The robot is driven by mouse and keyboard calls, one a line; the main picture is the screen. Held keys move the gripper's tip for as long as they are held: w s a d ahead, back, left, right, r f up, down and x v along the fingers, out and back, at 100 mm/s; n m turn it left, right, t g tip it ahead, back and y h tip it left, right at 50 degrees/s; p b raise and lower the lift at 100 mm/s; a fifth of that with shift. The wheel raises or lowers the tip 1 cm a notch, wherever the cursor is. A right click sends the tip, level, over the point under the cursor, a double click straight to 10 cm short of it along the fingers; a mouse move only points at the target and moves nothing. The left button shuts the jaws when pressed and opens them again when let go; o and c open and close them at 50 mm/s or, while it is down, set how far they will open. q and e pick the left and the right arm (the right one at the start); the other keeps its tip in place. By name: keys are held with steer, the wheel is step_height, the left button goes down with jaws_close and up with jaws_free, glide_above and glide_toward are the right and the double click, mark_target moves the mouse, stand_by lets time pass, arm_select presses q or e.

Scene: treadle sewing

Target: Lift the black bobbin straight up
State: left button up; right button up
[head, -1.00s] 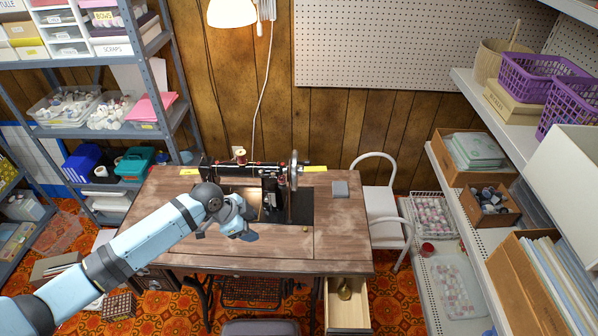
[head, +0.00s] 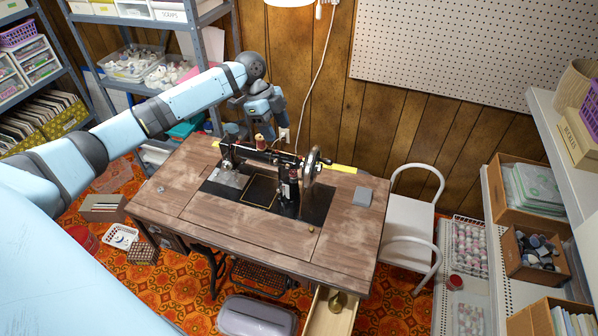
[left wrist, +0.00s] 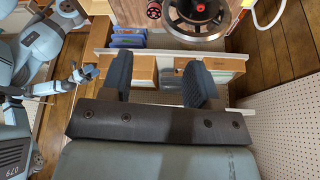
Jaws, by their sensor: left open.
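The black sewing machine (head: 288,190) stands on the worn wooden table. A small black round part with a red centre (left wrist: 154,10), which may be the black bobbin, shows near the top of the left wrist view, beside the handwheel (left wrist: 200,12). I cannot make out the bobbin surely in the head view. My left gripper (head: 264,118) is behind the machine, near the panelled wall. Its two dark fingers (left wrist: 158,80) are apart with nothing between them. What looks like my right gripper (left wrist: 84,73) shows small at the left of the wrist view; its jaws are unclear.
A reddish thread spool (head: 259,142) stands upright on the machine. An open drawer (head: 330,312) sticks out in front. The front tabletop is mostly clear.

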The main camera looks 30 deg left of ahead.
arm_select(q)
glide_toward(293, 173)
step_height(293, 173, down, 2)
steer(key=w, duration=0.1)
steer(key=x, duration=0.2)
steer(key=p+x, duration=0.1)
steer(key=x, duration=0.1)
steer(key=p+x, duration=0.1)
steer(key=x, duration=0.1)
steer(key=shift+s+d+r, duration=0.1)
steer(key=shift+s+d, duration=0.1)
steer(key=shift+s, duration=0.15)
steer(key=shift+f, duration=0.2)
steer(key=c, duration=1)
